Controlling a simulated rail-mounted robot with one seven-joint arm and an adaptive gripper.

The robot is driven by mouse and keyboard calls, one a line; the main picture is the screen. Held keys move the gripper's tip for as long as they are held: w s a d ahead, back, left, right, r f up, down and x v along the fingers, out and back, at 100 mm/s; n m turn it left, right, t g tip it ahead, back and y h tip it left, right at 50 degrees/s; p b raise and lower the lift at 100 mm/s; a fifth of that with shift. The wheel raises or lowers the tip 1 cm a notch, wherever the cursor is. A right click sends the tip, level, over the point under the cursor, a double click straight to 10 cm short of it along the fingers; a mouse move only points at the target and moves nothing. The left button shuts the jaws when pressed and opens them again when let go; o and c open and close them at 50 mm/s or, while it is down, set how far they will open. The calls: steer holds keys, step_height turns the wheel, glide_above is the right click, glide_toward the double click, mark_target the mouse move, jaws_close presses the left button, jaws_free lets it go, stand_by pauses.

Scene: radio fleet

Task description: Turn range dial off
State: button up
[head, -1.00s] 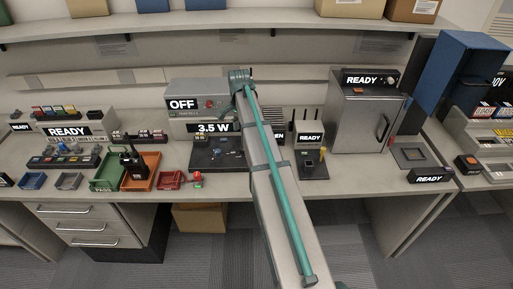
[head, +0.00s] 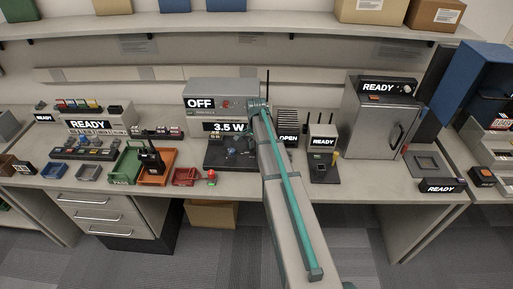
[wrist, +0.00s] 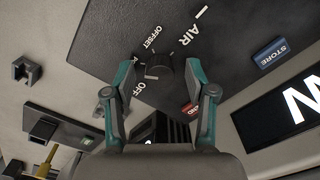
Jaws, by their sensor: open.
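In the wrist view, a small dark round dial (wrist: 157,69) sits on a dark panel (wrist: 105,30). White labels around it read "OFFSET", "OFF" and "AIR"; another is partly cut off. The "OFF" label is beside the dial's lower edge, near my left finger. My gripper (wrist: 161,84) is open, with one teal-and-grey finger on each side of the dial. I cannot tell whether either finger touches it. The dial's pointer direction is unclear. In the head view, my arm's end (head: 258,104) is in front of the grey bench units; the dial and fingertips cannot be made out there.
A blue "STORE" button (wrist: 270,52) and a lit display (wrist: 285,108) lie right of the dial. A small red label (wrist: 190,108) is by the right finger. In the head view, a unit reading "OPEN" (head: 288,124) stands right of my arm, with "OFF" (head: 200,104) to the left.

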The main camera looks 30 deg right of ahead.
steer(key=shift+f, duration=0.1)
jaws_close()
stand_by(0.3)
steer(key=shift+n, duration=0.3)
steer(key=n+b, duration=0.2)
steer(key=n, duration=0.3)
steer(key=shift+b, duration=0.3)
steer(key=n+b, duration=0.1)
steer(key=n, duration=0.5)
steer(key=shift+n, duration=0.3)
jaws_free()
